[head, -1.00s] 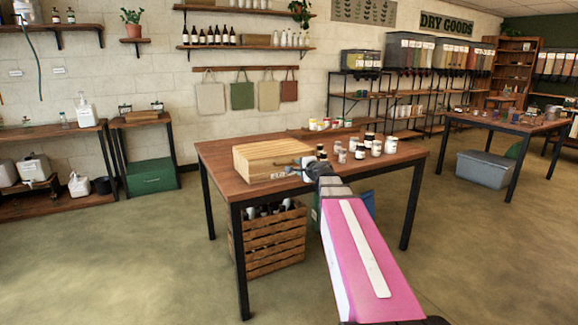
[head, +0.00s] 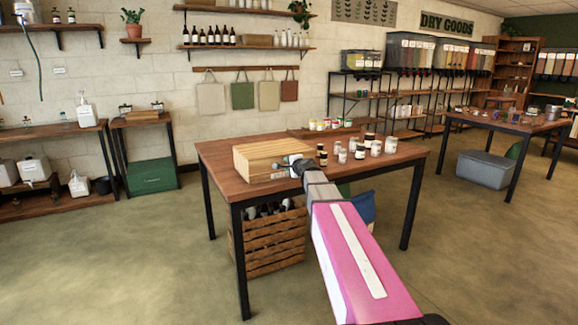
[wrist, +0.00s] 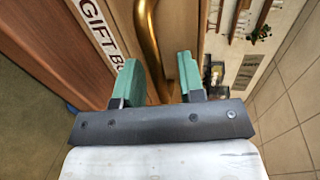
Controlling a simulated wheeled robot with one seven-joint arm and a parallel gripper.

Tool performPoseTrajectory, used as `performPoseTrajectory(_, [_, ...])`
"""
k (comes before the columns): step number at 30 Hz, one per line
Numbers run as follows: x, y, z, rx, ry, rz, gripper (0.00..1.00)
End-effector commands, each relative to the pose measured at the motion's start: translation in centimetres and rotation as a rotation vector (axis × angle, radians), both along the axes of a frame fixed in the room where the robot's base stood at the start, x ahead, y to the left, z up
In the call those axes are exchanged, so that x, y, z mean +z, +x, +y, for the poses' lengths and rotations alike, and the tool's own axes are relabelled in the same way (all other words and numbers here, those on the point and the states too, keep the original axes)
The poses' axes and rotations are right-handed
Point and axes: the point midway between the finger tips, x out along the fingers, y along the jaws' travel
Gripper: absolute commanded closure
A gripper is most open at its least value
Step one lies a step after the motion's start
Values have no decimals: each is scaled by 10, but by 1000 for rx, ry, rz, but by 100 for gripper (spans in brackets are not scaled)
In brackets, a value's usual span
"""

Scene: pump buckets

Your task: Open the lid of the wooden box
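The wooden box (head: 255,160) sits on the near table with its lid shut. In the wrist view its wooden front (wrist: 85,40) carries a white label (wrist: 98,28) reading "GIFT BO…", partly cut off. A curved brass handle (wrist: 149,38) shows beside the label. My gripper (wrist: 158,80) has its two green fingers apart, with the lower end of the handle between them; I cannot tell whether either finger touches it. In the head view my gripper (head: 288,165) is at the right side of the box, and my arm partly hides the contact area.
The table (head: 225,180) also holds several jars (head: 376,147) right of the box. A wooden crate (head: 275,240) with bottles stands under it. Another table (head: 500,123) and a grey bin (head: 485,168) are at the right. The floor at left is clear.

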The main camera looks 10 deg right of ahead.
Motion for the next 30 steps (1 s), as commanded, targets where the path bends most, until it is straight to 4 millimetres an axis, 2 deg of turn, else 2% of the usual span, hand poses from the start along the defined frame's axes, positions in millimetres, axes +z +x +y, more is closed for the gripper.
performPoseTrajectory(2, [0,0,0,0,0,0,64])
performPoseTrajectory(5, [0,0,0,0,0,0,93])
performPoseTrajectory(6, [0,0,0,0,0,0,100])
performPoseTrajectory(20, [8,1,0,1,-10,28,100])
performPoseTrajectory(30, [40,9,2,0,-46,134,100])
